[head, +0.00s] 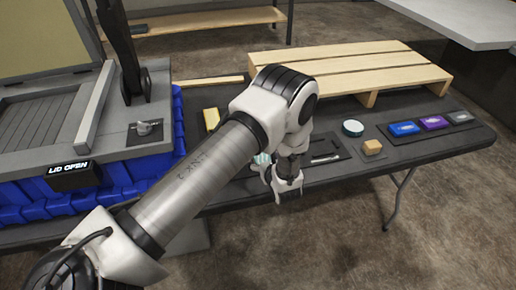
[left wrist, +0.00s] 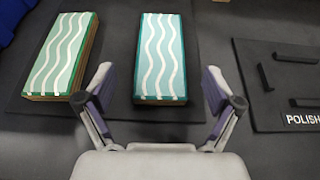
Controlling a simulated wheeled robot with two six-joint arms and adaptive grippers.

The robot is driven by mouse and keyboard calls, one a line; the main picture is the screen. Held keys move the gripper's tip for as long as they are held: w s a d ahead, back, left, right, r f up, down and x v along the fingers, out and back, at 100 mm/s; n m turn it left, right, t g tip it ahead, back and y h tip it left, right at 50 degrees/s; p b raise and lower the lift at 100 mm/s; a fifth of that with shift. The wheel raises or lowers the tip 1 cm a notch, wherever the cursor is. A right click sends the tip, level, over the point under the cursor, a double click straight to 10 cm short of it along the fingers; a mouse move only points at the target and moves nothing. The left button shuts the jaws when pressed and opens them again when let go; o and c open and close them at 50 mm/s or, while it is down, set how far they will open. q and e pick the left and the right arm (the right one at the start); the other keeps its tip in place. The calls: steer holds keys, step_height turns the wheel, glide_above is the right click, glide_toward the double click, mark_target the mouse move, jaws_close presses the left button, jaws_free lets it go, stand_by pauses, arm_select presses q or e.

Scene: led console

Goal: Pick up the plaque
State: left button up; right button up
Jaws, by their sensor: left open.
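Two plaque-like blocks with white wavy stripes lie side by side on a dark mat in the left wrist view. One is teal (left wrist: 160,50) and one is green-edged with a wooden side (left wrist: 62,52). I cannot tell which is the task's plaque. My left gripper (left wrist: 158,82) is open, its fingers on either side of the teal block's near end, with nothing held; contact and height are unclear. In the head view my left gripper (head: 287,188) points down near the table's front edge, and a bit of teal block (head: 262,158) shows beside it. My right gripper is out of view.
A dark holder marked POLISH (left wrist: 275,85) lies to the right. A wooden pallet (head: 350,68), round tin (head: 352,128), tan block (head: 372,147) and blue, purple and grey boxes (head: 435,122) stand right. A "LID OPEN" sign (head: 72,169) is left.

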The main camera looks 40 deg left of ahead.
arm_select(q)
steer(key=shift+w+a, duration=0.3)
steer(key=shift+a, duration=0.05)
steer(key=p+x, duration=0.1)
steer(key=x, duration=0.4)
steer(key=shift+d+f, duration=0.1)
steer(key=shift+s+d, duration=0.1)
steer(key=shift+c, duration=1.4)
steer(key=shift+s, duration=0.1)
steer(key=c, duration=1)
steer(key=shift+r, duration=0.3)
